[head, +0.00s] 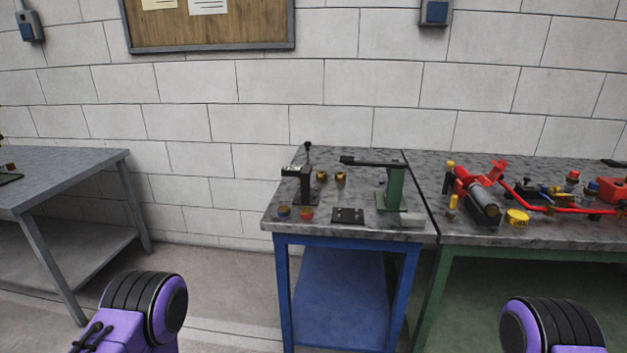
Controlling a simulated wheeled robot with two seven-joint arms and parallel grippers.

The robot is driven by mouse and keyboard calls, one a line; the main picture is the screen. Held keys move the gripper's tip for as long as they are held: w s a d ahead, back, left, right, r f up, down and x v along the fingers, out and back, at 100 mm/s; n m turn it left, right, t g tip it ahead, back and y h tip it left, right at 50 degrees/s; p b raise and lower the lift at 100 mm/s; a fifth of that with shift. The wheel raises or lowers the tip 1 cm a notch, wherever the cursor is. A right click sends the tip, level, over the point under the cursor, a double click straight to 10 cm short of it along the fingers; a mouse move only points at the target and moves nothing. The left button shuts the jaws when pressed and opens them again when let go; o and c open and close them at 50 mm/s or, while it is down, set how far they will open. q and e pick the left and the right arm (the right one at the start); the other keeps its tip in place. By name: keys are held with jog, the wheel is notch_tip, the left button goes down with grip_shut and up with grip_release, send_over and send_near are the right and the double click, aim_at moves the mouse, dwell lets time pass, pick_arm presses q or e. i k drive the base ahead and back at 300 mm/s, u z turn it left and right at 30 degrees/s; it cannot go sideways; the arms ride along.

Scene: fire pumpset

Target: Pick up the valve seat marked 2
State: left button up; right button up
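Two small brass-coloured pieces (321,176) stand near the back of the blue-legged table, between a dark stand and a green stand. They may be the valve seats, but they are too small to tell, and I cannot read a number 2 on either. A blue-topped round piece (283,212) and a red-topped round piece (306,213) sit at the table's front left. Neither of my grippers is in view; only purple and black parts of my arms show at the bottom left and bottom right, well short of the table.
The blue-legged table (329,229) also holds a dark stand (306,185), a green press-like stand (392,188) and a dark plate (348,215). A green-legged bench (470,238) with red pump parts adjoins on the right. A grey table (80,172) stands left, with open floor between.

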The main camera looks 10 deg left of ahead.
aim_at(320, 175)
jog(key=u, duration=0.7)
jog(key=i, duration=0.85)
jog(key=z, duration=0.1)
